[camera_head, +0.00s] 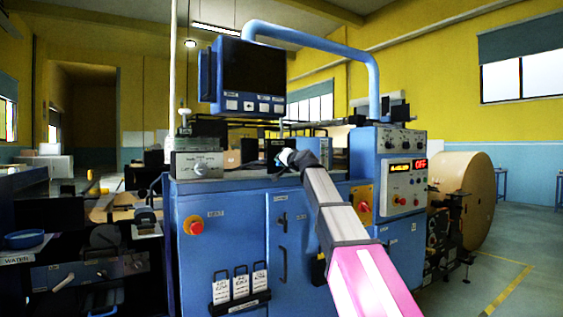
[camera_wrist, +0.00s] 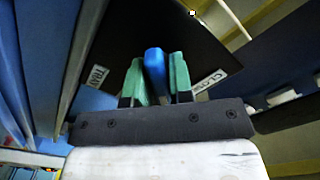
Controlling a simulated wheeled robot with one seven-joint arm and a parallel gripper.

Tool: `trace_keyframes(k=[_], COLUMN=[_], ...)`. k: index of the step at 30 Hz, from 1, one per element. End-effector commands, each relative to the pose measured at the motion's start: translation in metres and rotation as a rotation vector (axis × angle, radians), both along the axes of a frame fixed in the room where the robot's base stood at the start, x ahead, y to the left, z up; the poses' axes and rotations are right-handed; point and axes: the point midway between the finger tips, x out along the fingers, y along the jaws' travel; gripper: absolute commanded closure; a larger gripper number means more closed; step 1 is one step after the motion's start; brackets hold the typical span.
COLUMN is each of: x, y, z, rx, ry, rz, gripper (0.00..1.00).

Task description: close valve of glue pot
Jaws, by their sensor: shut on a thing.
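My gripper (camera_wrist: 158,78) has two green fingertips, shut on a blue valve handle (camera_wrist: 154,62) between them. The handle stands in front of a black panel (camera_wrist: 190,40). A label starting "CLO" (camera_wrist: 208,82) is on the panel to the right of the fingers, and another starting "TRA" (camera_wrist: 97,76) is to the left. In the head view my gripper (camera_head: 288,157) reaches to a black box (camera_head: 257,151) on top of the blue machine, and the handle is hidden there. I cannot make out the glue pot's full shape.
The blue machine cabinet (camera_head: 235,225) fills the middle, with a monitor (camera_head: 248,80) above it. A control column (camera_head: 400,180) with an "OFF" display stands right of my arm. A large kraft roll (camera_head: 470,195) is farther right. Open floor lies at the lower right.

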Motion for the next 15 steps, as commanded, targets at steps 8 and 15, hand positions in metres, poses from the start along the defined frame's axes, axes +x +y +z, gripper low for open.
trace_keyframes(k=[8,15], x=[-0.0005,-0.0006], y=[-0.0001,-0.0002], z=[-0.0008,-0.0009], rx=[-0.217,-0.39], ry=[-0.145,-0.262], rz=[0.0,0.0], gripper=[1.0,1.0])
